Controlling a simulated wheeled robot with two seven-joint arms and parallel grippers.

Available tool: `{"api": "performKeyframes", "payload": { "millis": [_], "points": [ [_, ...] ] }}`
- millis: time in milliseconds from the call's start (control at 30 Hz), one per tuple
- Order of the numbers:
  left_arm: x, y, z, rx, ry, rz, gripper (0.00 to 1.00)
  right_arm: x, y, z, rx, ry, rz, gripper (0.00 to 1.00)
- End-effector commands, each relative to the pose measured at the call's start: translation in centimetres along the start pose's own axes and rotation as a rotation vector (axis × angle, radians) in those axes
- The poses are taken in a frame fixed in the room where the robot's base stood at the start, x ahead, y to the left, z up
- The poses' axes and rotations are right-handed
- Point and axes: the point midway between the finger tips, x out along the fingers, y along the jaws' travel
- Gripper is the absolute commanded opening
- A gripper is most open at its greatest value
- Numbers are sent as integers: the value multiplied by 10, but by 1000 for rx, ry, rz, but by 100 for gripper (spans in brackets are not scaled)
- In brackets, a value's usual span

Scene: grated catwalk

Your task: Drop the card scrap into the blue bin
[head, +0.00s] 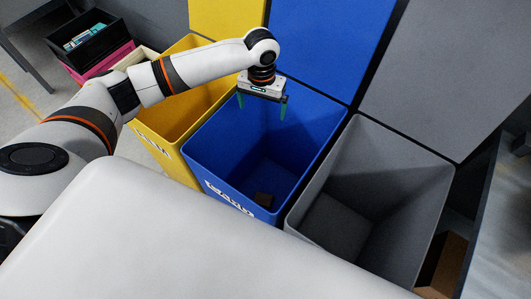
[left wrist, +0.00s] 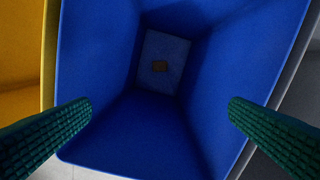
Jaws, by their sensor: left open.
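The blue bin (head: 222,178) stands open in the middle of a row of bins in the head view. Its inside fills most of the left wrist view (left wrist: 105,50). My left gripper (head: 262,108) hangs over the back part of the blue bin, pointing down. My right gripper is in neither view.
A yellow bin (head: 165,118) stands left of the blue one and a grey bin (head: 432,200) right of it, with raised lids behind. A black box (head: 85,40) with small items sits on a pink box (head: 97,69) at the upper left. Brown card (head: 447,262) lies right of the grey bin.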

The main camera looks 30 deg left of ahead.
Motion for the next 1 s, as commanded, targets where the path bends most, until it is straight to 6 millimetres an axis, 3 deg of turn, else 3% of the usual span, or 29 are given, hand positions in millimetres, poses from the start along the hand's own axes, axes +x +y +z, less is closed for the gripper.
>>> {"api": "performKeyframes", "payload": {
  "millis": [200, 400, 1000],
  "points": [
    [-49, 0, 1, 1, -4, -2, 100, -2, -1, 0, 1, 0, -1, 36],
    [-77, 0, 0, 0, -1, -1, 100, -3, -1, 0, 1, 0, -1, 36],
    [-85, 0, 0, 1, 0, -1, 100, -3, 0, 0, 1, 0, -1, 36]
  ]
}}
